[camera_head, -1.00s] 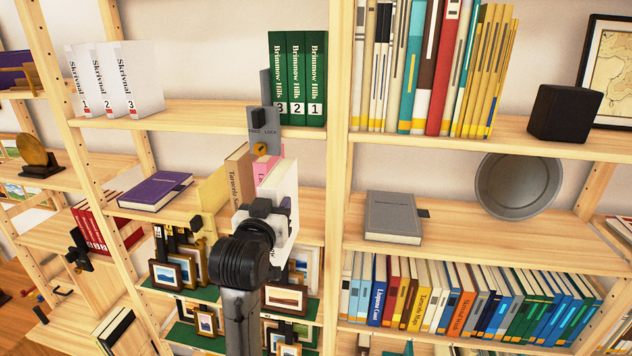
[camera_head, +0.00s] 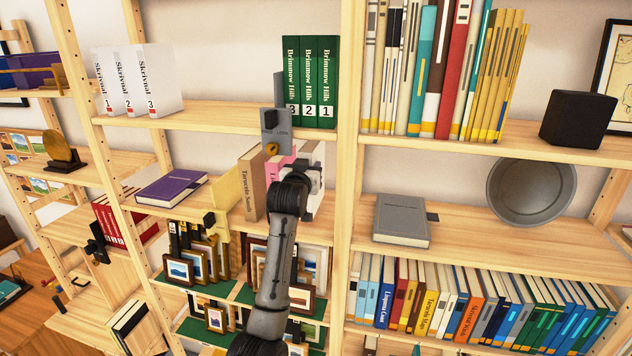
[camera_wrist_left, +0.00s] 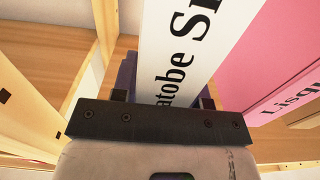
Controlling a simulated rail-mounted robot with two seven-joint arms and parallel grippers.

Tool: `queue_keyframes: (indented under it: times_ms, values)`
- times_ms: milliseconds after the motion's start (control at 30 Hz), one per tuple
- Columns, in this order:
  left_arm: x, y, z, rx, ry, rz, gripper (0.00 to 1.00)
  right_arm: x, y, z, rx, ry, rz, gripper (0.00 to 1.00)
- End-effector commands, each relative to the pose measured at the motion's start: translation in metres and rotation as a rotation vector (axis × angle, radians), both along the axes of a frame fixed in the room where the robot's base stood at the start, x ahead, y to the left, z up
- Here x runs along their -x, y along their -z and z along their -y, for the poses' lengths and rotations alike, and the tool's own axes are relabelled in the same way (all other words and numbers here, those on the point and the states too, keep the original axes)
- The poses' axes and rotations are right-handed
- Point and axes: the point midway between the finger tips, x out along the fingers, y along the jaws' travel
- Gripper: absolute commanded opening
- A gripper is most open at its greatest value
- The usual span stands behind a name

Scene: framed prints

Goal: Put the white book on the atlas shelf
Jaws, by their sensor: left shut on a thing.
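My left gripper (camera_head: 303,183) is shut on the white book (camera_head: 316,160), in the bay right of the purple book. The arm hides much of the book. In the left wrist view the white spine (camera_wrist_left: 178,58) with black lettering stands between the fingers (camera_wrist_left: 163,100). A pink book (camera_wrist_left: 275,72) is close on its right there. In the head view, the pink book (camera_head: 276,176) and a tan book (camera_head: 250,184) stand left of the white book. I cannot read any label naming the atlas shelf. The right gripper is not in view.
A yellow upright plate (camera_head: 229,203) stands left of the tan book, and a purple book (camera_head: 172,187) lies farther left. A grey bracket (camera_head: 274,126) sits above the gripper. A wooden upright (camera_head: 346,190) is close right. Green volumes (camera_head: 310,80) stand above, framed prints (camera_head: 195,258) below.

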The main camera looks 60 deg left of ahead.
Motion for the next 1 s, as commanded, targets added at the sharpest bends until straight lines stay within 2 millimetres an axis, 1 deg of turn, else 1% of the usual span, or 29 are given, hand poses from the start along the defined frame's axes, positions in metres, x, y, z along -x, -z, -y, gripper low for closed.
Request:
queue_keyframes:
  times_ms: [67,167,400,500,767,933,967,1000]
  values:
    - [0.001,-0.002,-0.002,-0.003,-0.002,0.005,0.0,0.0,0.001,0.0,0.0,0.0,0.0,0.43]
    - [0.001,0.003,-0.002,-0.003,-0.003,0.005,0.0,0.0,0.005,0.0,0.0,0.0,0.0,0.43]
    - [0.007,0.029,-0.007,-0.003,-0.011,0.004,0.0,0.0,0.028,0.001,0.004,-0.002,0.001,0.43]
    - [0.009,0.034,-0.008,-0.004,-0.014,0.005,0.0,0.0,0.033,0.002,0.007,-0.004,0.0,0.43]
    - [0.009,0.032,-0.009,-0.004,-0.015,0.005,0.0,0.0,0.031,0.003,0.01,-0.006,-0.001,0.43]
    - [0.009,0.036,-0.009,-0.003,-0.014,0.004,0.0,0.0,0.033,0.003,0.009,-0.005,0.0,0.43]
    - [0.008,0.038,-0.009,0.0,-0.014,0.0,0.41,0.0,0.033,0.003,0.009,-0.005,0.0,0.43]
    - [0.008,0.038,-0.009,0.0,-0.014,0.0,0.45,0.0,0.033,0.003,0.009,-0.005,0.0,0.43]
